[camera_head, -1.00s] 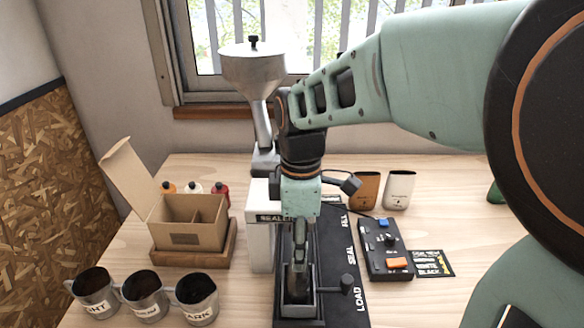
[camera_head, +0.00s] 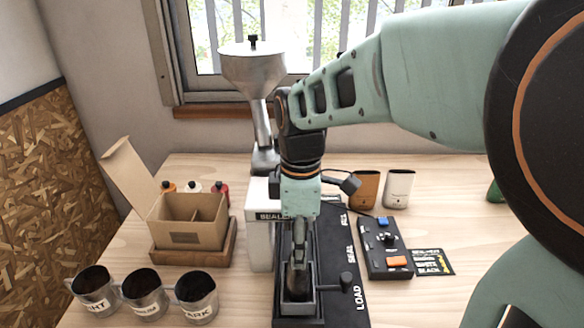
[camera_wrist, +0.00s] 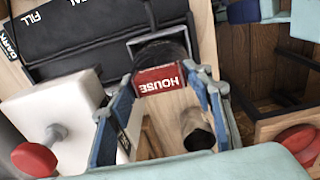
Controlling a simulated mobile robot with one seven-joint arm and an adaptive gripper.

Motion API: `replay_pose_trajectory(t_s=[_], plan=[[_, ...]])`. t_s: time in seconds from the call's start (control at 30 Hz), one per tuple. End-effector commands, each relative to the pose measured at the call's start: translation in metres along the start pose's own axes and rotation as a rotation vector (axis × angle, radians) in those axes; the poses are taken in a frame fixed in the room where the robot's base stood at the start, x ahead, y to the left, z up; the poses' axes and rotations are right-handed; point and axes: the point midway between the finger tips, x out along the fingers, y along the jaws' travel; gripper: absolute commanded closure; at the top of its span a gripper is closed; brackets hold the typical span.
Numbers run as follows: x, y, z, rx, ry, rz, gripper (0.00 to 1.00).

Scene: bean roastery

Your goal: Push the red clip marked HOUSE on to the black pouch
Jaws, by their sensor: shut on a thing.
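The red clip marked HOUSE (camera_wrist: 160,79) is between the blue-padded fingers of my gripper (camera_wrist: 165,92) in the wrist view. Its white lettering reads upside down there. My gripper is shut on the clip. A dark upright shape, seemingly the black pouch (camera_wrist: 158,48), stands just beyond the clip inside a grey-rimmed holder (camera_wrist: 133,43). I cannot tell whether the clip touches it. In the head view my gripper (camera_head: 299,268) points down into the holder (camera_head: 316,298) near the LOAD marking. The clip is not clearly visible there, and my fingers hide most of the pouch.
The black track (camera_head: 338,270) carries LOAD, SEAL and FILL markings. The white sealer (camera_head: 260,240) stands close left of my gripper. A control box (camera_head: 375,255) lies right. Several mugs (camera_head: 143,290) and an open carton (camera_head: 185,235) stand left. Bare table lies at front right.

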Motion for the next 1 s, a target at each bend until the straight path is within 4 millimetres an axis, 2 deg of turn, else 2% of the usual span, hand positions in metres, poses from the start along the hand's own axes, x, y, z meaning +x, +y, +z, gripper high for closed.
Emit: replay_pose_trajectory(t_s=[0.03,0.13,0.17,0.33,0.53,0.73,1.0], plan=[[0.0098,-0.0053,0.0018,0.0,-0.008,-0.02,0.67],[0.0101,-0.0053,0.0018,0.0,-0.008,-0.021,0.66],[0.0101,-0.0053,0.0018,0.0,-0.008,-0.021,0.5],[0.0099,-0.0055,0.0019,0.0,-0.008,-0.021,0.31],[0.0074,-0.0043,0.0016,0.0,-0.006,-0.016,0.31],[0.0056,-0.0028,0.0012,0.0,-0.004,-0.011,0.11],[0.0037,-0.0008,0.001,0.001,-0.003,-0.004,0.09]])
